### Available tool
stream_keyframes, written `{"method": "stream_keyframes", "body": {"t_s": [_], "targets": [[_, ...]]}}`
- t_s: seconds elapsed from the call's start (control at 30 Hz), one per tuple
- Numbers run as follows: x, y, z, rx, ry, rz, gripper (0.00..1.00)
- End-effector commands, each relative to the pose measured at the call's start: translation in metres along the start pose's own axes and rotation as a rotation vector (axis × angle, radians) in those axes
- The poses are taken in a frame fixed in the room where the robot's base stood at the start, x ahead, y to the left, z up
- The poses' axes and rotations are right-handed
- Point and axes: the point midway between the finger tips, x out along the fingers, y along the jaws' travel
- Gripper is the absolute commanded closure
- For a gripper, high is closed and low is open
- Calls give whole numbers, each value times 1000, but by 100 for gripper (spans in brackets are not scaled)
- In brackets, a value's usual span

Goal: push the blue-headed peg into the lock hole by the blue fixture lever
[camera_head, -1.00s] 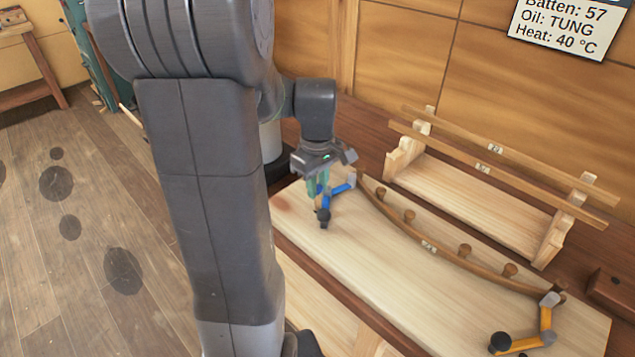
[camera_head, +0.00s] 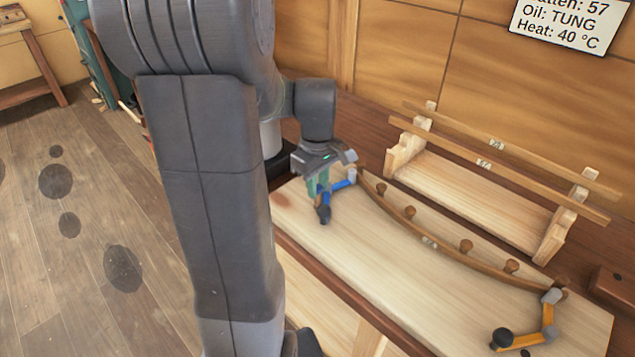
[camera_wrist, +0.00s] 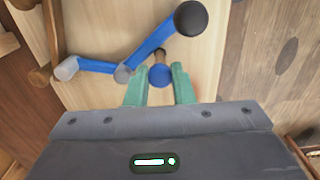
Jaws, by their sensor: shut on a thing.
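My gripper (camera_wrist: 160,92) points down with its green fingers shut on the blue-headed peg (camera_wrist: 160,76). The peg's blue head sits between the fingertips, and its brown shaft shows just beyond the head. The blue fixture lever (camera_wrist: 150,48) lies beside the peg in the wrist view, with a black knob (camera_wrist: 191,18) at its end. In the head view my gripper (camera_head: 318,192) is at the board's far left end, by the blue lever (camera_head: 342,184). The lock hole is not visible, and I cannot tell whether the peg's tip is in it.
A bent batten (camera_head: 440,246) runs along the pale board (camera_head: 380,270) against several wooden pegs. A yellow lever (camera_head: 547,320) stands at its other end. A wooden rack (camera_head: 480,190) with straight battens stands behind. The board's middle is clear.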

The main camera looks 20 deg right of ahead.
Motion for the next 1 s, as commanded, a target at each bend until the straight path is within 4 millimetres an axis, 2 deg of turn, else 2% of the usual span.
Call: {"method": "stream_keyframes", "body": {"t_s": [0.37,0.4,0.5,0.53,0.83,1.0], "targets": [[8,0,0,0,-1,-1,96],[8,0,0,0,-1,-2,76],[8,0,0,0,-1,-2,57],[8,0,0,0,-1,-2,53],[6,0,0,0,0,0,53],[-9,0,0,0,0,0,53]]}}
